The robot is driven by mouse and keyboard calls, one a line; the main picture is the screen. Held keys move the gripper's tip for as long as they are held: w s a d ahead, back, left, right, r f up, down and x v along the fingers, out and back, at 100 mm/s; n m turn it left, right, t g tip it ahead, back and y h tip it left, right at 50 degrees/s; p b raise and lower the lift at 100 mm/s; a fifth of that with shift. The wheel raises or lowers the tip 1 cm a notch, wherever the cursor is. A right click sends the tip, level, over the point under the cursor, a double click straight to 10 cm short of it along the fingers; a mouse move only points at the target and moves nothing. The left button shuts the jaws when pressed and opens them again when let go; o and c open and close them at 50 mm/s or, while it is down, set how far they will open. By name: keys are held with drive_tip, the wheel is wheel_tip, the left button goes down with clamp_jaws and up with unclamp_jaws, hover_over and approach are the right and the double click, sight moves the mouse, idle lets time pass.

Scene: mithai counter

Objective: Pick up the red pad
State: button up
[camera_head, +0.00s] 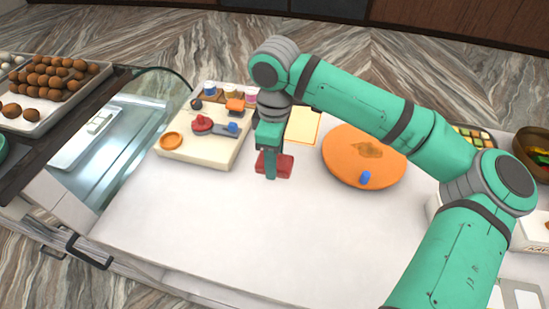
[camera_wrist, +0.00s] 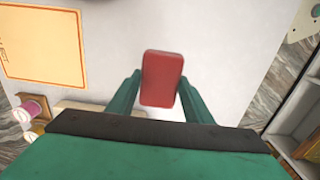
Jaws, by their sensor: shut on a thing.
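The red pad (camera_wrist: 162,78) is a small rounded block. In the wrist view it sits between the two green fingers of my gripper (camera_wrist: 158,98), which are shut on its sides. In the head view the red pad (camera_head: 283,166) shows around the fingers of my gripper (camera_head: 269,166), over the white counter. One finger covers part of the pad there. I cannot tell whether the pad touches the counter or is just above it.
A round orange board (camera_head: 340,172) with a blue piece (camera_head: 365,177) lies to the right. A yellow sheet (camera_head: 304,127) lies behind. The front of the counter (camera_head: 210,220) is clear.

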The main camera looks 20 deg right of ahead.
drive_tip(key=s+a+r, duration=0.2)
drive_tip(key=s+r, duration=0.2)
drive_tip(key=s, duration=0.4)
drive_tip(key=shift+s+a, duration=0.25)
drive_tip(key=shift+a, duration=0.1)
drive_tip(key=shift+o, duration=1.3)
drive_tip(key=shift+c, duration=0.8)
